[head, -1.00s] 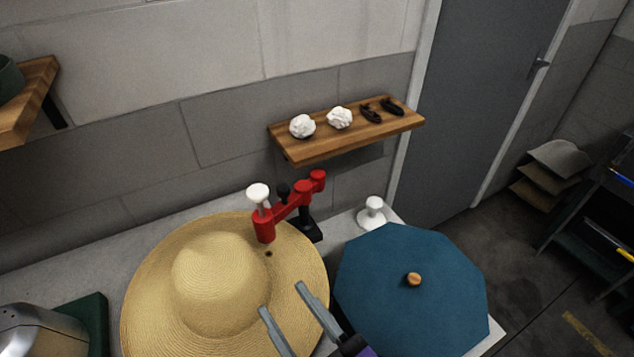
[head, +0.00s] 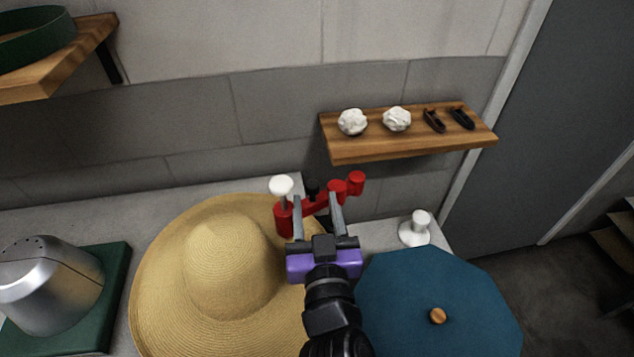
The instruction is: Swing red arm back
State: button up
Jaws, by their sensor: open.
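The red arm (head: 316,206) stands at the back of the counter, behind the right part of the straw hat's brim. It has a white knob (head: 281,185) at its left end and red joints at its right end. My gripper (head: 316,203) is open, its two grey fingers pointing away from me. In the picture the fingers lie one on each side of the red arm's middle. I cannot tell whether they touch it. The arm's black base is mostly hidden behind my gripper.
The straw hat (head: 220,262) fills the counter's middle. A metal form on a green base (head: 95,320) is at left. A wooden shelf (head: 400,152) hangs above.

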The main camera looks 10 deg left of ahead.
aim_at(313, 193)
jog(key=x, duration=0.5)
jog(key=shift+p, duration=0.35)
grip_shut()
dwell(1.1)
